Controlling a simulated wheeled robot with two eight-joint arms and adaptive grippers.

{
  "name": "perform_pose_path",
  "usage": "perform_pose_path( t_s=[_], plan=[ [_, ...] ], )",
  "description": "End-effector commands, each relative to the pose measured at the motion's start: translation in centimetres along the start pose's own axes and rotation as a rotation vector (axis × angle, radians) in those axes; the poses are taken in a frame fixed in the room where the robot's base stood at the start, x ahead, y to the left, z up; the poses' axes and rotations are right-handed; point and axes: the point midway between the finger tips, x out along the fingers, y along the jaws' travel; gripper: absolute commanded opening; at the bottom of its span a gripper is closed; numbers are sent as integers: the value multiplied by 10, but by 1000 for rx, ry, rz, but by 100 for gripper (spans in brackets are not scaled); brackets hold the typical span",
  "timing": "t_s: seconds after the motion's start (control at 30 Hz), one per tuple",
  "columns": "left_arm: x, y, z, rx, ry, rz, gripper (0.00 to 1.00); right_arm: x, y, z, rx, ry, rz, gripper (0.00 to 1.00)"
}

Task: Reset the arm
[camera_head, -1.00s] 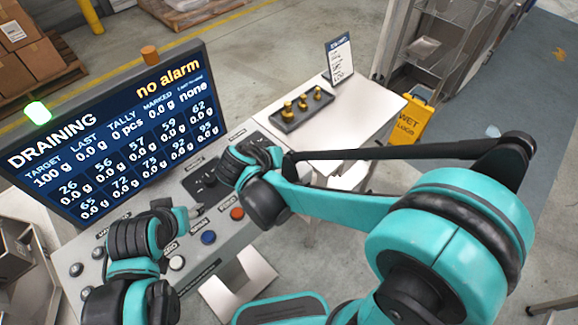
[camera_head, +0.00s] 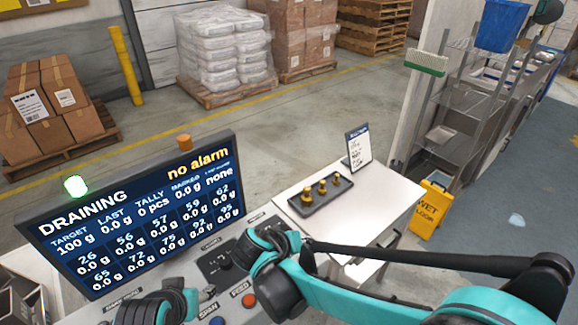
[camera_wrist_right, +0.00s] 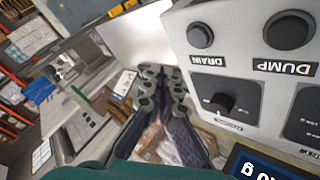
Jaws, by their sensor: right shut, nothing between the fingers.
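My right arm comes in from the right in the head view. Its teal and black wrist is over the right part of the control panel (camera_head: 222,306); the fingers cannot be made out there. In the right wrist view my right gripper (camera_wrist_right: 163,76) is shut and empty, apart from the panel's DRAIN button (camera_wrist_right: 201,36), DUMP button (camera_wrist_right: 290,30) and a black knob (camera_wrist_right: 221,103). My left arm's teal and black wrist is at the bottom edge of the head view, over the panel's left part; its fingers cannot be told apart.
A screen (camera_head: 135,215) reading DRAINING and "no alarm" stands behind the panel, with a lit green lamp (camera_head: 76,186). A black tray (camera_head: 321,194) with brass weights and a card (camera_head: 358,147) are on the white table (camera_head: 385,192).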

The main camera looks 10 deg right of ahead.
Motion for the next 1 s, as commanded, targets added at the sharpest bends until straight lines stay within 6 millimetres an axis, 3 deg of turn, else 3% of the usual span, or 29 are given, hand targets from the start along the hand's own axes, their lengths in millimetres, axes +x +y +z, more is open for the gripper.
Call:
perform_pose_path(
  t_s=[0.23, 0.5, 0.7, 1.0],
  plan=[
    [7, 0, 5, 0, 0, 0, 54, 6, 15, 14, -3, -32, -52, 0],
    [29, 0, 21, 0, 0, 0, 54, 13, 54, 73, 21, -86, -275, 0],
    [44, 0, 31, 0, 0, 0, 54, 10, 67, 115, 85, -51, -424, 0],
    [55, 0, 39, 0, 0, 0, 54, 4, 72, 143, 166, 30, -523, 0]
  ],
)
